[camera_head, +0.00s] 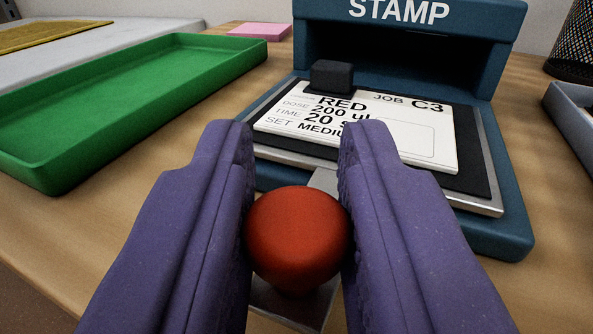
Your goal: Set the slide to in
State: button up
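The slide is a dark plate with a silver rim (485,203), and it sticks out of the front of the blue stamp housing (420,45). A printed white card (420,150) lies on it under a black block (331,76). A metal strip (323,181) runs from the slide toward me to a red knob (297,238). My gripper (297,150) has its purple fingers on both sides of the knob, touching it, and looks shut on it. The fingers hide part of the slide's front and the card's lower text.
A green tray (60,178) lies on the wooden bench to the left, with a pink pad (259,31) behind it. A grey tray (572,115) and a dark mesh cup (577,45) stand at the right. The stamp opening above the slide looks clear.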

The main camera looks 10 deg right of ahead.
aim_at(335, 153)
grip_shut()
jog(key=w+d+b, duration=0.1)
jog(key=w+b, duration=0.1)
jog(key=shift+w+d+f, duration=0.15)
jog(key=shift+w+d, duration=0.2)
jog(key=shift+d, duration=0.05)
jog(key=shift+w+d, duration=0.2)
jog(key=shift+w, duration=0.05)
jog(key=o, duration=0.5)
grip_release()
jog(key=shift+s, duration=0.1)
